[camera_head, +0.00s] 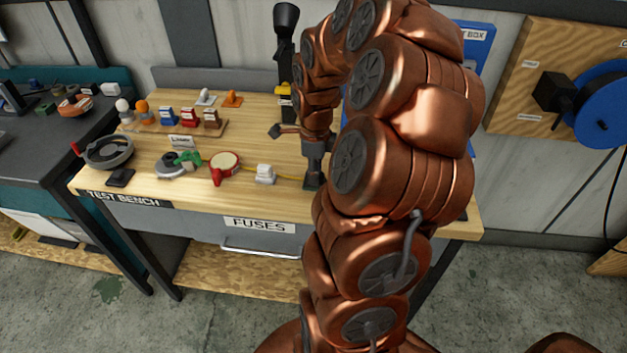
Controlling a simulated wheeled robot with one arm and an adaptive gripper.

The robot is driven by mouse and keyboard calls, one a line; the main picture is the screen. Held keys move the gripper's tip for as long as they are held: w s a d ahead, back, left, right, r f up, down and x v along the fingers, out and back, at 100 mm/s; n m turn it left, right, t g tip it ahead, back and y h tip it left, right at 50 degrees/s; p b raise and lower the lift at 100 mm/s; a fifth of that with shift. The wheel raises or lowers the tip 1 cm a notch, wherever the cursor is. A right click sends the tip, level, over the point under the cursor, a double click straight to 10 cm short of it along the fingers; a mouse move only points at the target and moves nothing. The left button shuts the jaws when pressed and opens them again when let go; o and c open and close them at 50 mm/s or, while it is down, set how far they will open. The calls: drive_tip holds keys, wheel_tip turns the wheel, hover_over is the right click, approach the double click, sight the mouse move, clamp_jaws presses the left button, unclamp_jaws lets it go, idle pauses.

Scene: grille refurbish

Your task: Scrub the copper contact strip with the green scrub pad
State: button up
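My gripper (313,180) points down at the wooden top of the test bench (250,115), right of the middle of the bench. It looks small and dark, and I cannot tell whether its fingers are open or shut or hold anything. I cannot make out the copper contact strip or the green scrub pad. My arm hides the right part of the bench. A small green object (189,160) lies beside a grey round part (172,166), but I cannot tell what it is.
A white block (265,173) with a yellow cable lies just left of my gripper. A red-rimmed round part (225,164), a dark ring-shaped part (108,151) and a rack of small coloured parts (180,125) stand further left. A fuses drawer (258,238) is below the top.

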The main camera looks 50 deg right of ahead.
clamp_jaws()
drive_tip(key=shift+r+b, duration=0.4)
drive_tip(key=shift+r, duration=2.65)
drive_tip(key=shift+r, duration=0.1)
